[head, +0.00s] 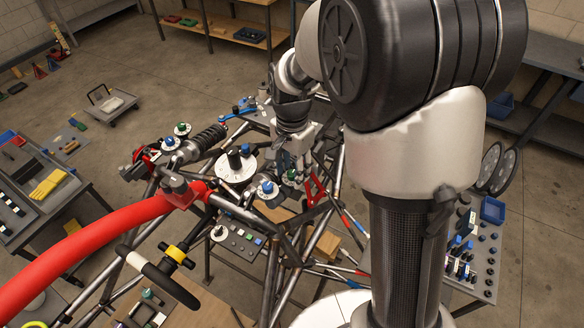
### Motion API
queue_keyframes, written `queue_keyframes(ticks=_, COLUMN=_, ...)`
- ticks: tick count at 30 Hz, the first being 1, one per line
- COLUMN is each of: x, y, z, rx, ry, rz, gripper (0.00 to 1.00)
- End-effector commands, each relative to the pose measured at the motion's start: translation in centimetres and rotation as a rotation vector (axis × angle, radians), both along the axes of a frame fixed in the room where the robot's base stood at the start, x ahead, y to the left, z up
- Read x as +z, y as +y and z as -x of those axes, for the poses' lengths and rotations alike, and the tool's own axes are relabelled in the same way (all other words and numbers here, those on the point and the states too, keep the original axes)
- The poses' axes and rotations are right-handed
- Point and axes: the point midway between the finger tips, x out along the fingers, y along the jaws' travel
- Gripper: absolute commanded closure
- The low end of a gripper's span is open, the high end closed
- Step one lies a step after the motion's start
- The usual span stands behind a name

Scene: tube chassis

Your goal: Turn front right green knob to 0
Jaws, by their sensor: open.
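My gripper (293,172) points down over the tube chassis (285,262) near the middle of the picture, with its fingers apart. A small greenish patch (285,160) shows beside the fingers; I cannot tell whether it is a knob or whether the gripper touches it. A green knob (183,127) on a pale round dial stands farther back on the left. A blue knob (267,187) on a white dial is just left of and below the gripper. The dial markings are too small to read.
A large white dial with a black knob (234,159) is left of the gripper. A thick red tube (85,245) curves along the left front. A shock absorber (203,140) lies behind. A right-hand bench (475,262) holds small parts. Open floor lies at the back left.

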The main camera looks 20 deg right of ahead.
Motion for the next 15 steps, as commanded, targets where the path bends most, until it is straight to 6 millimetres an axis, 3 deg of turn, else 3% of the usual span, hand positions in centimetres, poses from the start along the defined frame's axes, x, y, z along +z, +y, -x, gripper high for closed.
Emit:
queue_keyframes(ticks=8, x=0.5, y=0.0, z=0.0, rx=0.000, ry=-0.001, rz=0.000, gripper=0.59)
queue_keyframes(ticks=15, x=4.8, y=0.0, z=-0.2, rx=0.000, ry=-0.007, rz=0.000, gripper=0.59)
